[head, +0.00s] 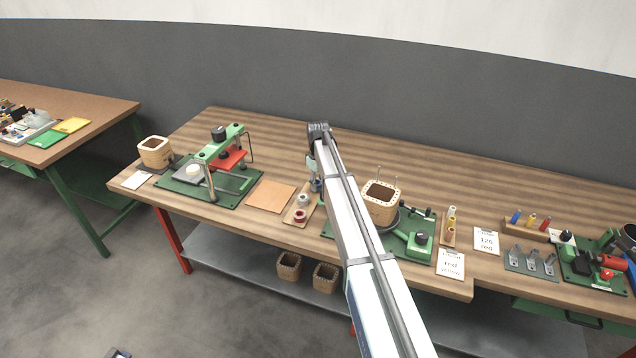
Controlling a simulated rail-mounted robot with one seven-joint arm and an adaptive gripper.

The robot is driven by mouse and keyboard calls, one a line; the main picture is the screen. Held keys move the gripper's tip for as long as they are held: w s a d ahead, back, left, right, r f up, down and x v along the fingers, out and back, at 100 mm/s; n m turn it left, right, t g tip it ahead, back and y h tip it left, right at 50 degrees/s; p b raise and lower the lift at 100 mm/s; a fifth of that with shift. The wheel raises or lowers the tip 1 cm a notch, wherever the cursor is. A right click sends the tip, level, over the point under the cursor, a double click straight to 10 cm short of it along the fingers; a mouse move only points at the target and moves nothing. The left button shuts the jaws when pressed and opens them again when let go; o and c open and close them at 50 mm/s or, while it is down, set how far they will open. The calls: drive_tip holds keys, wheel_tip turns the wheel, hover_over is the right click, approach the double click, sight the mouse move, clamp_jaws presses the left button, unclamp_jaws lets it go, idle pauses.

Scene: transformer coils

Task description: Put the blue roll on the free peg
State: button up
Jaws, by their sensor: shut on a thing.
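My gripper (315,179) is small in the head view and partly covered by my own arm. It points down over the far end of a small wooden peg board (290,217) and is shut on a small blue thing, which looks like the blue roll (316,187). The free peg cannot be made out; the far end of the board is hidden by the gripper and arm. Whether the blue roll touches the board cannot be told.
An orange-brown sheet (271,196) and a green press fixture (229,186) lie left of the board. A wooden coil former (381,205) on a green winder stands close right of my arm. Farther right are a small roll rack (448,237), cards and several coloured rolls.

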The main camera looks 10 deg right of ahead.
drive_tip(key=shift+f, duration=0.25)
drive_tip(key=shift+f, duration=0.25)
drive_tip(key=o, duration=1.3)
drive_tip(key=shift+o, duration=0.2)
drive_tip(key=shift+r, duration=0.15)
drive_tip(key=shift+r+p, duration=0.85)
drive_tip(key=shift+r, duration=1.55)
